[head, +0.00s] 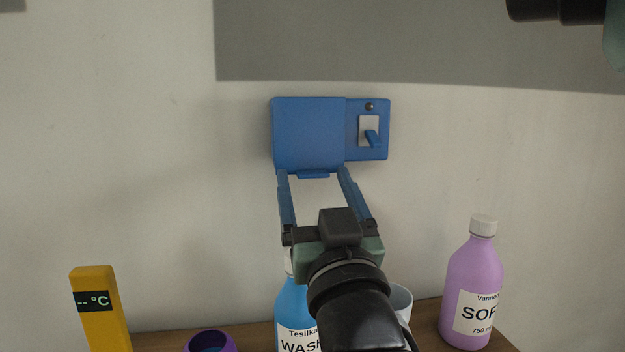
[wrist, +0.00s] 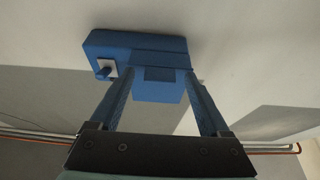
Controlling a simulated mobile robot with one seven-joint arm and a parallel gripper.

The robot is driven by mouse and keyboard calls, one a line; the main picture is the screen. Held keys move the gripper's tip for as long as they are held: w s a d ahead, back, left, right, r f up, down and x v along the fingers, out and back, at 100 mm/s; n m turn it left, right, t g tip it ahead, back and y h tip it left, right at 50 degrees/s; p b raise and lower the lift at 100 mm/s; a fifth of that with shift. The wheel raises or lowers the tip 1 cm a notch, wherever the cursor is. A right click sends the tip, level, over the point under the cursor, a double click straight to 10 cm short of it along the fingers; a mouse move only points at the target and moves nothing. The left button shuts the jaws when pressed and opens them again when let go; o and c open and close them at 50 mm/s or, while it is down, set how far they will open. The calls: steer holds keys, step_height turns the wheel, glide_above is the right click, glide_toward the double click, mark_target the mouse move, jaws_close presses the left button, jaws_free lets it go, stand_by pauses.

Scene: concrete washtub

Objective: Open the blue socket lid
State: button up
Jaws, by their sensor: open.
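The blue socket box (head: 383,135) is fixed on the pale wall. Its lid (head: 308,132) covers the left part and hangs shut, with a small tab (head: 313,174) at its lower edge. The right part bears a blue lever switch (head: 371,138). My gripper (head: 313,173) is open with two blue fingers pointing up, its tips close to the lower edge of the lid, one on each side of the tab. The wrist view shows the box from below with the tab (wrist: 158,74) between the fingers (wrist: 155,82). I cannot tell whether the fingertips touch the lid.
A wooden shelf (head: 424,310) below holds a blue bottle (head: 296,315), a purple bottle (head: 472,285), a white cup (head: 401,299) behind my arm, a purple round item (head: 209,342) and a yellow thermometer (head: 101,315). The wall around the box is clear.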

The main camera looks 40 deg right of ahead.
steer(key=shift+s, duration=0.15)
steer(key=shift+c, duration=1.4)
jaws_close()
